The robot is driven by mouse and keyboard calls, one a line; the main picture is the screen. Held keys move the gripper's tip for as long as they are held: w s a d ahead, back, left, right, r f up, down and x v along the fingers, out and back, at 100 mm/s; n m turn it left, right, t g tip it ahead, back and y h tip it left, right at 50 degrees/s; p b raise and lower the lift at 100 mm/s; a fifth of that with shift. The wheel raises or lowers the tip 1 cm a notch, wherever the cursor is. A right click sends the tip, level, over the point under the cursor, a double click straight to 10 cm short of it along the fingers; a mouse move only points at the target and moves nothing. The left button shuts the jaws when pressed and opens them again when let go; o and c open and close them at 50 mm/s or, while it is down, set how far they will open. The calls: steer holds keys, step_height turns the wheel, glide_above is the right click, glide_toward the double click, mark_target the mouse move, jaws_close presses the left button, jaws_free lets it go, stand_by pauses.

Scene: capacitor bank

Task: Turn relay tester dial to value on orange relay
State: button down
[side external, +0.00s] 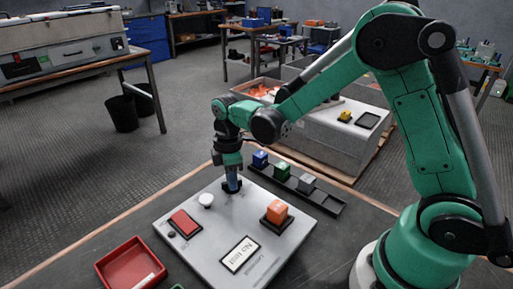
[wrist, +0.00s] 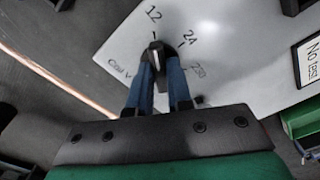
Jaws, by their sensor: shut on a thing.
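The relay tester is a pale grey panel (side external: 210,245) on the dark table. Its black dial (wrist: 163,52) shows in the wrist view, ringed by the marks 12, 24 and 230 beside the word Coil V. My gripper (wrist: 165,75) has its blue fingers shut on the dial. In the side view my gripper (side external: 232,187) points down at the panel's far part and hides most of the dial. The orange relay (side external: 277,211) sits in a black socket on the panel's right. Its printed value is too small to read. The display (side external: 240,254) reads "No test".
A red button (side external: 185,223) and a white knob (side external: 206,200) are on the panel's left. A black rail (side external: 325,202) behind it holds blue, green and grey relays. A red tray (side external: 131,267) stands at the front left.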

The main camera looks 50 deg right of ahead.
steer(key=m, duration=0.5)
steer(key=shift+m, duration=0.3)
steer(key=m, duration=0.6)
stand_by(0.5)
steer(key=c, duration=0.8)
jaws_free()
steer(key=shift+r, duration=2.85)
